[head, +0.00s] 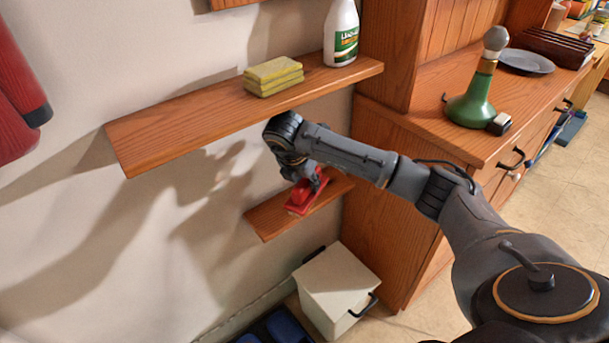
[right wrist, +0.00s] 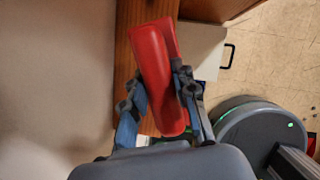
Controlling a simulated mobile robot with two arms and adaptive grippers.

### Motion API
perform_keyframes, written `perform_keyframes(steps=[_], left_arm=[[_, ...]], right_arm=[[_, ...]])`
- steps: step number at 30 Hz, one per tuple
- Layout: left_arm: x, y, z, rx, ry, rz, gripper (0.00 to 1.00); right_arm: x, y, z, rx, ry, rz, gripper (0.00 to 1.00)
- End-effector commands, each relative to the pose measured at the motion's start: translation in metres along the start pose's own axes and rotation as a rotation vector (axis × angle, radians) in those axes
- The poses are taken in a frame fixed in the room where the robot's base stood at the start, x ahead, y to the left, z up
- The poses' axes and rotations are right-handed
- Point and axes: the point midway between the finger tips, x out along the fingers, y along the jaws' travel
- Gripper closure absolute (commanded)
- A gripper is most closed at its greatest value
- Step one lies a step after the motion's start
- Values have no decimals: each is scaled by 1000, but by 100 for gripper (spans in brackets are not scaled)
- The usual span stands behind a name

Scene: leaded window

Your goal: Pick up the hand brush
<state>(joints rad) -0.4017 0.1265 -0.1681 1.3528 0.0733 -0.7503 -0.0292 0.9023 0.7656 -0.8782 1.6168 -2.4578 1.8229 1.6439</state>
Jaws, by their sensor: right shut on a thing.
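The hand brush (head: 301,198) is red and sits at the small lower wall shelf (head: 262,223) in the head view. My right gripper (head: 308,183) reaches down to it from above, under the upper shelf, and is shut on it. In the right wrist view the red brush (right wrist: 155,75) lies between the two fingers of my right gripper (right wrist: 160,100), with the wooden shelf behind it. I cannot tell whether the brush still touches the shelf. My left gripper is not in view.
The upper shelf (head: 190,125) holds yellow sponges (head: 273,76) and a white bottle (head: 341,35) just above my right arm. A wooden cabinet (head: 385,180) with a green lamp-like item (head: 473,103) stands at right. A white bin (head: 335,290) is below.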

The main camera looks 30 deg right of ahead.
Motion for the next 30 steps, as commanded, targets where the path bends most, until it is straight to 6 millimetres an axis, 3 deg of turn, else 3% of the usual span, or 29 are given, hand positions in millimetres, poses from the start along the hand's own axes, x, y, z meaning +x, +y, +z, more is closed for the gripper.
perform_keyframes(steps=[9, 15, 21, 30], left_arm=[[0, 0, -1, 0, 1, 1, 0], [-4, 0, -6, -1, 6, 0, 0], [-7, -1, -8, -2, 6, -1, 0], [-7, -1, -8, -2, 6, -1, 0]], right_arm=[[-11, -74, -27, -3, -3, -3, 100], [-17, -110, -41, -2, -3, -2, 100], [-21, -125, -47, -1, -3, -1, 100], [-22, -128, -48, 0, -2, 0, 100]])
